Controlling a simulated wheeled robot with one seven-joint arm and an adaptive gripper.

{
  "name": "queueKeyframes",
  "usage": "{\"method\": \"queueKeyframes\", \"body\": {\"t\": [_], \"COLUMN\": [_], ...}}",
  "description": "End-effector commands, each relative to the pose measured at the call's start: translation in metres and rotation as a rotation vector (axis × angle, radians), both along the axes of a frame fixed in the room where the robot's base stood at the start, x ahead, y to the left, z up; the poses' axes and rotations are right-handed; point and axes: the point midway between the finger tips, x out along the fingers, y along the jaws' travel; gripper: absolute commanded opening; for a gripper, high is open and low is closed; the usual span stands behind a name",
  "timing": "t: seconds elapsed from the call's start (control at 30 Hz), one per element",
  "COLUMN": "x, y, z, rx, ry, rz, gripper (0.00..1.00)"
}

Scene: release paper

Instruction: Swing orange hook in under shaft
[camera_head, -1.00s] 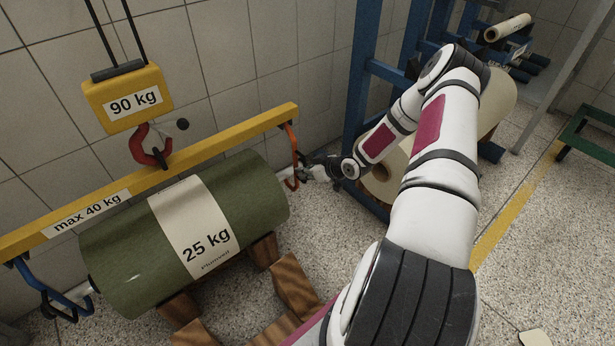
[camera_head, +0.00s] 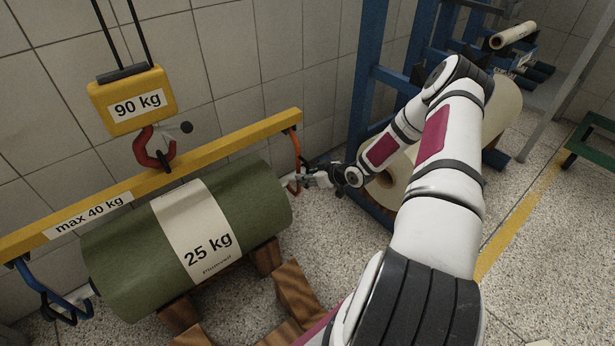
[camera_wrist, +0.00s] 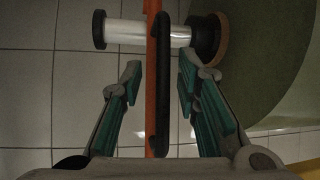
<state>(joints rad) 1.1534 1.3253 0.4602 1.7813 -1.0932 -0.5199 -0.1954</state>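The orange hook (camera_head: 297,150) hangs from the right end of the yellow lifting beam (camera_head: 245,134). The green roll (camera_head: 240,200) marked 25 kg lies below the beam. In the wrist view the hook (camera_wrist: 151,80) is an upright orange strip with a dark bar beside it, crossing in front of the pale shaft (camera_wrist: 125,33). The shaft sticks out from the roll (camera_wrist: 255,60). My gripper (camera_wrist: 159,72) is open, one finger on each side of the hook, with gaps showing. In the head view my gripper (camera_head: 298,180) is at the hook's lower part, which it partly hides.
A blue hook (camera_head: 50,300) hangs at the beam's left end. A red crane hook (camera_head: 155,150) under a yellow 90 kg block (camera_head: 134,103) carries the beam. Wooden supports (camera_head: 293,290) stand under the roll. A blue rack (camera_head: 365,90) with a pale roll stands close to my arm.

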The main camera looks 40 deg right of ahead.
Motion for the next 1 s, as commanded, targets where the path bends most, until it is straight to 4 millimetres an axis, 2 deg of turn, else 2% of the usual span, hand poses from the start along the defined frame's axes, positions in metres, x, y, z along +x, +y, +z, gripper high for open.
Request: {"method": "queueKeyframes", "body": {"t": [0.17, 0.5, 0.7, 1.0], "x": [-0.01, -0.062, -0.086, -0.096], "y": [-0.003, -0.013, -0.018, -0.019], "z": [0.007, 0.045, 0.062, 0.07], "rx": [-0.001, -0.003, -0.002, 0.0], "ry": [0.001, -0.001, 0.0, -0.001], "rz": [-0.001, -0.002, -0.002, -0.001], "gripper": [0.3, 0.3, 0.3, 0.3]}}
